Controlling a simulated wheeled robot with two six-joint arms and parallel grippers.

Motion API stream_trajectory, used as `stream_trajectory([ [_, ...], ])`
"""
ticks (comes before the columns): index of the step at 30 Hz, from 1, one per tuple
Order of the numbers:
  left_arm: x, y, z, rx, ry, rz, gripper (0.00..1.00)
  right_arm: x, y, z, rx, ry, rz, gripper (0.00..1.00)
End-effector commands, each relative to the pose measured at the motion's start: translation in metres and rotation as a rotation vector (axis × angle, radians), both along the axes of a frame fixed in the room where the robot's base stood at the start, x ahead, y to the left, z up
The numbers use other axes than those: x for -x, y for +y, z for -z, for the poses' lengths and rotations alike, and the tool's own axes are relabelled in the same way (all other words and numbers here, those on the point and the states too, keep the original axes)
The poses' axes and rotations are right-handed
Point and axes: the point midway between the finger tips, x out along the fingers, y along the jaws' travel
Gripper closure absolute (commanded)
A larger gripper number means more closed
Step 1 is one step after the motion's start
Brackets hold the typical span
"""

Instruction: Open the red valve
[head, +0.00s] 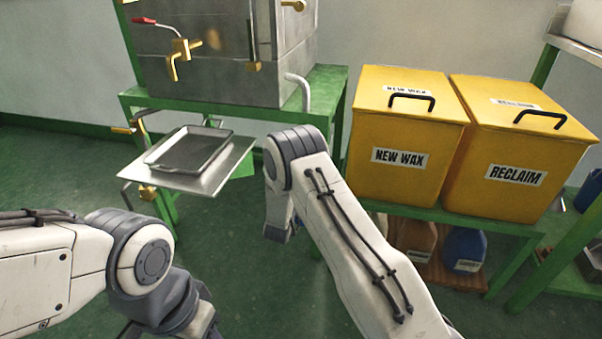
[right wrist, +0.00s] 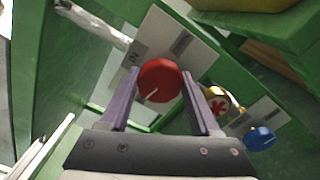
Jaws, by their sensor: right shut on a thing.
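The red valve (right wrist: 160,80) is a round red knob with a small white mark, in the middle of the right wrist view. A pale plate with lettering lies behind it. My right gripper (right wrist: 158,88) has its two purple fingers on either side of the knob and is shut on it. In the head view my right forearm hides the red valve and the gripper. My left arm comes in at the lower left of the head view, and its gripper is out of the picture.
A brass valve with a red star-shaped handle (right wrist: 218,104) and a blue knob (right wrist: 259,138) sit right of the red valve. Green frame bars surround it. The head view shows a metal tank (head: 215,60), a tray (head: 190,150), and yellow bins NEW WAX (head: 400,185) and RECLAIM (head: 515,205).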

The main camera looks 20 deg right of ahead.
Motion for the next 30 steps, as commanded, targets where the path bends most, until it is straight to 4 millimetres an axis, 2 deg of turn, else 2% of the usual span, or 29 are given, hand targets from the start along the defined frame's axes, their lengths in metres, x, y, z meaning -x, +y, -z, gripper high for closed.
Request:
stream_trajectory([
  [9,0.000,0.000,-0.020,0.000,0.000,0.000,0.50,0.001,0.001,-0.001,-0.241,-0.160,-0.001,0.92],
  [30,0.000,0.000,-0.042,0.000,0.000,0.000,0.50,0.000,0.001,0.000,-0.792,-0.532,-0.001,0.92],
])
